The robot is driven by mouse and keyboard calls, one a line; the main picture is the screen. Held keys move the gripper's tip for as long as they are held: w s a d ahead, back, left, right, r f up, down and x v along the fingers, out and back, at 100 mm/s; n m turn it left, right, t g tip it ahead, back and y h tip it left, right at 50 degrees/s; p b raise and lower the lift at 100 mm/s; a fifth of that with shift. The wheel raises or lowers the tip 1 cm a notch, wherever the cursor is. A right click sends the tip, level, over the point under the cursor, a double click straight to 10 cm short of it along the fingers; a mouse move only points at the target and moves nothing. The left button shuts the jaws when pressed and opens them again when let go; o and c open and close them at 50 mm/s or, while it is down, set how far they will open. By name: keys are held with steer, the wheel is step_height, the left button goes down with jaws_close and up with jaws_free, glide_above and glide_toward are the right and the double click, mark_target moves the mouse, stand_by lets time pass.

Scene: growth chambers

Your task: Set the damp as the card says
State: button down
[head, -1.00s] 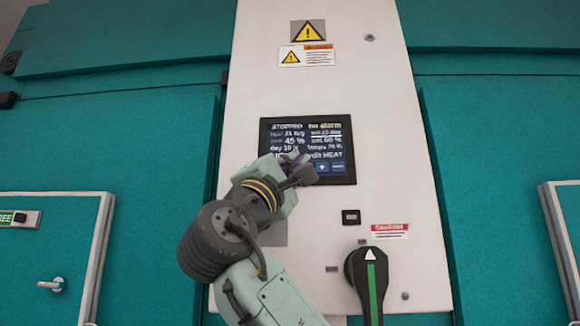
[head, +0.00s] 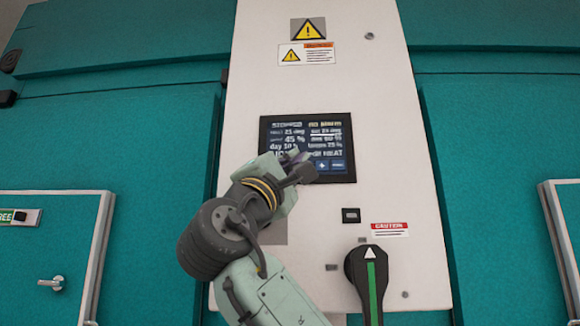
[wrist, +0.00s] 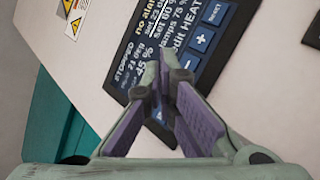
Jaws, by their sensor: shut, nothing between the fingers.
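The dark control screen (head: 335,130) is set in the white panel. Its text reads STOPPED, no alarm, 21 deg, 45 %, day 10 h. In the wrist view the screen (wrist: 188,22) also reads set 60 %, lamps 75 % and edit HEAT; the set temperature looks like 23 deg. A blue plus key (wrist: 201,39) and a RESET key (wrist: 215,14) are lit and uncovered. My gripper (head: 302,157) is shut and empty in front of the screen's lower left, hiding part of it. In the wrist view the purple-padded fingers (wrist: 165,75) cover other lower keys. Contact cannot be told.
A black rotary switch (head: 367,280) with a green stripe is below right of the screen. A small black socket (head: 351,216) and a red caution label (head: 389,230) are above it. Warning signs (head: 308,30) are above the screen. Teal chamber walls (head: 500,150) flank the panel.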

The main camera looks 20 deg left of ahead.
steer(key=shift+w, duration=0.1)
steer(key=shift+w+a, duration=0.15)
steer(key=shift+w, duration=0.2)
steer(key=shift+w+a+p, duration=0.1)
steer(key=shift+w+p, duration=0.2)
steer(key=shift+p, duration=0.05)
stand_by(0.6)
stand_by(0.4)
steer(key=shift+s+d+b, duration=0.25)
steer(key=shift+s+b, duration=0.05)
steer(key=shift+s, duration=0.4)
steer(key=s+b, duration=0.1)
steer(key=s, duration=0.1)
steer(key=s+d, duration=0.1)
steer(key=s, duration=0.1)
steer(key=shift+s+d+b, duration=0.2)
steer(key=shift+s+b, duration=0.15)
steer(key=shift+s, duration=0.05)
